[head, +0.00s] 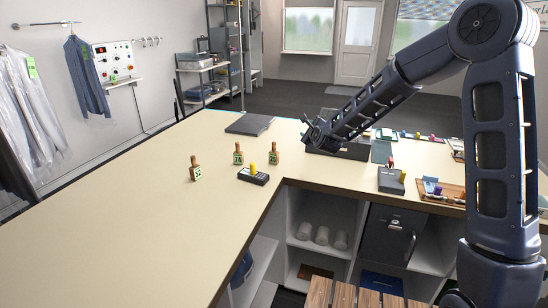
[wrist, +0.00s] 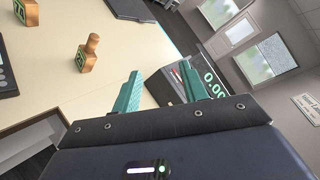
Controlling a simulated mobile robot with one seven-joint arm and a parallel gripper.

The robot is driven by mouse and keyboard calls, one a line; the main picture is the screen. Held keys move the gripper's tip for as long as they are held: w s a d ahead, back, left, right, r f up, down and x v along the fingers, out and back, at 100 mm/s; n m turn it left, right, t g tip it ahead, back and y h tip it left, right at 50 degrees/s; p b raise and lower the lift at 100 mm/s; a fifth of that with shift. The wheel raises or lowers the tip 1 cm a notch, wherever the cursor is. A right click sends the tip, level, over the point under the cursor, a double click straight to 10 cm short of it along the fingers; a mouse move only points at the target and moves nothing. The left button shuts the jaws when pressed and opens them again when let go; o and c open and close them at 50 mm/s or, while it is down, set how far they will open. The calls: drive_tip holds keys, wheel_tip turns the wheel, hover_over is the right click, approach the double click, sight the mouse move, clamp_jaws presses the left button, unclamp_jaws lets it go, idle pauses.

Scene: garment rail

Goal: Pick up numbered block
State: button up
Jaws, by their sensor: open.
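Three wooden numbered blocks with knob handles and green number labels stand upright on the cream counter (head: 130,200). The front-left block (head: 196,173) seems to read 52; the middle block (head: 237,157) and the right block (head: 273,156) stand behind it. Two blocks show in the wrist view, a nearer one (wrist: 88,60) and one at the top left edge (wrist: 27,12). My gripper (head: 312,132) is to the right of and above the right block, apart from it. Its teal fingers (wrist: 160,92) are open with nothing held between them.
A dark device with a yellow piece (head: 253,176) sits in front of the blocks. A dark flat slab (head: 250,124) lies behind them. A dark box (head: 352,149) is below my arm; a green 0.00 display (wrist: 213,84) shows beside my fingers. The counter's left part is clear.

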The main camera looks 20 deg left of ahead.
drive_tip(key=a+f+m+t, duration=0.2)
drive_tip(key=a+f+m, duration=0.4)
drive_tip(key=a+f, duration=0.15)
drive_tip(key=m+t+h, duration=0.2)
drive_tip(key=m, duration=0.5)
approach(274, 149)
drive_tip(key=shift+w+r, duration=0.15)
drive_tip(key=shift+r, duration=0.4)
drive_tip(key=shift+f+x, duration=0.15)
drive_tip(key=shift+x, duration=1.65)
drive_tip(key=shift+f+x, duration=0.2)
drive_tip(key=shift+x, duration=1.6)
drive_tip(key=shift+f+x, duration=0.15)
drive_tip(key=shift+x, duration=1.7)
drive_tip(key=shift+c, duration=0.2)
clamp_jaws()
